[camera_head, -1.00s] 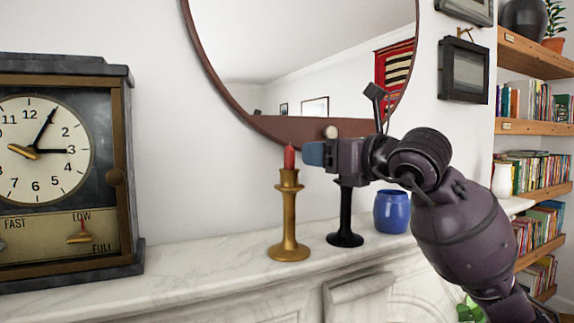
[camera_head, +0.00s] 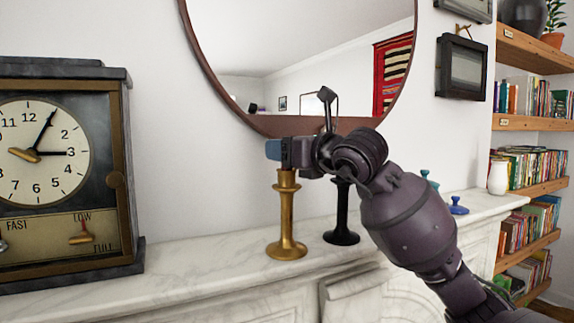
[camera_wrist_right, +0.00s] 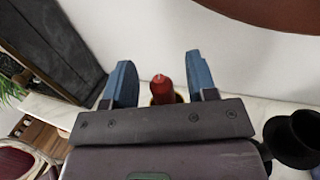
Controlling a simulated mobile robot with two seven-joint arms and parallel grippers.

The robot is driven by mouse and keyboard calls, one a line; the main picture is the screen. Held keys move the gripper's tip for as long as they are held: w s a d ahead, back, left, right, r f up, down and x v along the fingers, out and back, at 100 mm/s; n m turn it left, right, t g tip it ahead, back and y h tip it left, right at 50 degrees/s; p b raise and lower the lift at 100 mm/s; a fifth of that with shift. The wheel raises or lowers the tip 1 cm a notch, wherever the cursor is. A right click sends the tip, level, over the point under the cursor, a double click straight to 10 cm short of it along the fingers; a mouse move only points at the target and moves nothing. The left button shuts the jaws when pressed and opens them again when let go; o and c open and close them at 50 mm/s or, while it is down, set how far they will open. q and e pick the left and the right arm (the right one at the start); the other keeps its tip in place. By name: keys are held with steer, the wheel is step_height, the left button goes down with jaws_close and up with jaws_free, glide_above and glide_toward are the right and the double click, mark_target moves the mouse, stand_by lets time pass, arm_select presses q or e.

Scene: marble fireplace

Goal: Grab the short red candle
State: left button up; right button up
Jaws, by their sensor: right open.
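The short red candle (camera_wrist_right: 163,90) stands upright in the top of the gold candlestick (camera_head: 287,220) on the marble mantel. In the head view the candle is hidden behind my right gripper (camera_head: 277,150), which is level with the top of the candlestick. In the right wrist view the open right gripper (camera_wrist_right: 161,85) has one blue finger on each side of the candle, with a gap on both sides. My left gripper is not in view.
A black candlestick (camera_head: 343,215) stands just right of the gold one, partly behind my right arm. A large clock (camera_head: 60,170) stands to the left, and a round mirror (camera_head: 300,60) hangs above. The mantel (camera_head: 200,265) is clear between clock and candlestick.

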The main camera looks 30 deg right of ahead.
jaws_close()
steer(key=shift+r, duration=0.1)
